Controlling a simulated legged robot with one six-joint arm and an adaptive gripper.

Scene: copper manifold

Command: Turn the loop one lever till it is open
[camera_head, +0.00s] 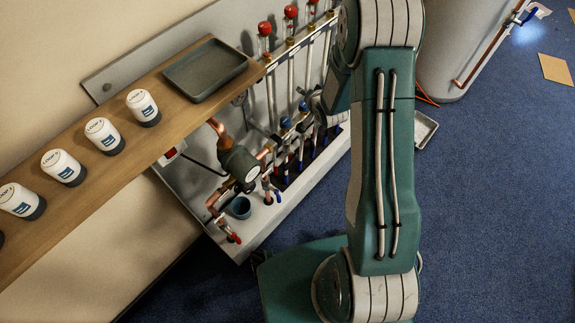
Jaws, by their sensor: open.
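The manifold (291,75) stands against the wall panel, with red-capped upright tubes and a row of small blue levers along its lower bar. One blue lever (277,195) sits low beside the pump, and others run up to the right. I cannot tell which is the loop one lever, or its exact angle; no loop label on the manifold is readable. My gripper (316,106) shows only in part, dark grey, beside the manifold's right side behind my arm. It is open. Its fingertips are hard to make out, and I cannot tell whether it touches a lever.
A wooden shelf (130,165) juts across the left, bearing white-lidded loop jars (102,133) and a dark tray (205,68).

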